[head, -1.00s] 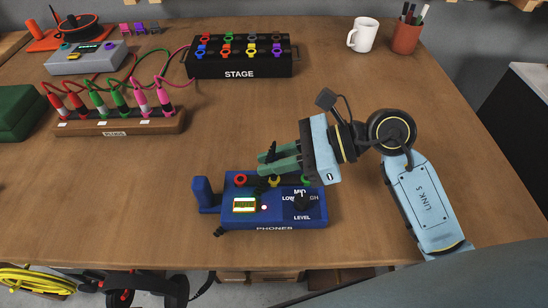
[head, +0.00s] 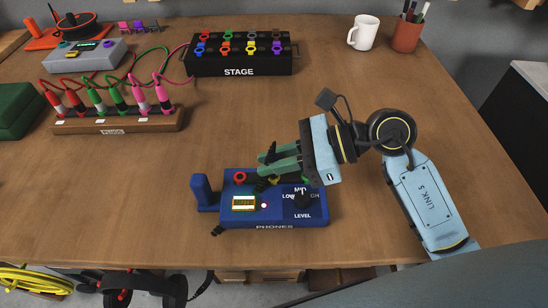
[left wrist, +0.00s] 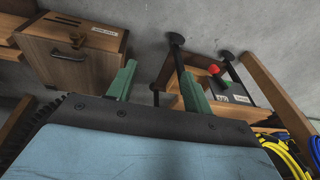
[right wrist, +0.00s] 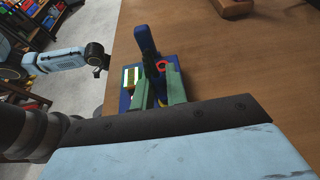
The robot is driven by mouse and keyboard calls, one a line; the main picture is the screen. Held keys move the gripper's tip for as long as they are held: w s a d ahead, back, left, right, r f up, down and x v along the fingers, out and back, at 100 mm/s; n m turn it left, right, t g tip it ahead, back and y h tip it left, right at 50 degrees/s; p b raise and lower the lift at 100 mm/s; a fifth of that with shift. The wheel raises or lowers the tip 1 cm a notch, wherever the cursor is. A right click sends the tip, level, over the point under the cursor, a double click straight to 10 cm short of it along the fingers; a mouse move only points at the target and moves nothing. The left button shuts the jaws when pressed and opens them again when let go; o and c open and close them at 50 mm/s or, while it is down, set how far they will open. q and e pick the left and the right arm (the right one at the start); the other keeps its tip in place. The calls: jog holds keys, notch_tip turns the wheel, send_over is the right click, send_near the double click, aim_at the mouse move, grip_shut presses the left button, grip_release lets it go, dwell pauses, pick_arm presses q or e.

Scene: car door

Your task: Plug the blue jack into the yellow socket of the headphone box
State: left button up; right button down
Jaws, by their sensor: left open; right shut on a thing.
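The blue headphone box (head: 238,218), marked PHONES, sits near the table's front edge with a red socket (head: 240,177) in view. Its yellow socket (head: 275,181) is partly covered by my right gripper (head: 263,165), which is over the box's back edge. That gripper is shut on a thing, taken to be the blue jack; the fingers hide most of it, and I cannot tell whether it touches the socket. The right wrist view shows the fingers (right wrist: 158,90) over the box (right wrist: 128,102). My left gripper (left wrist: 155,88) is open and empty, away from the table top.
A black STAGE box (head: 240,70) and a wooden rack (head: 118,126) of coloured plugs stand further back. A white mug (head: 363,34) and a pen cup (head: 405,38) are at the back right. The table between them and the headphone box is clear.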

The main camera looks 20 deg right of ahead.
pick_arm(q)
jog(key=shift+f, duration=0.2)
pick_arm(e)
jog(key=shift+f, duration=0.2)
jog(key=c, duration=1.3)
grip_release()
pick_arm(q)
jog(key=shift+r, duration=0.15)
pick_arm(e)
jog(key=shift+v, duration=0.8)
pick_arm(q)
notch_tip(320, 180, up, 2)
jog(key=shift+w+d+r+p, duration=0.1)
jog(key=shift+d+p, duration=0.05)
jog(key=shift+p, duration=0.5)
pick_arm(e)
jog(key=v, duration=1.2)
jog(key=shift+f, duration=0.1)
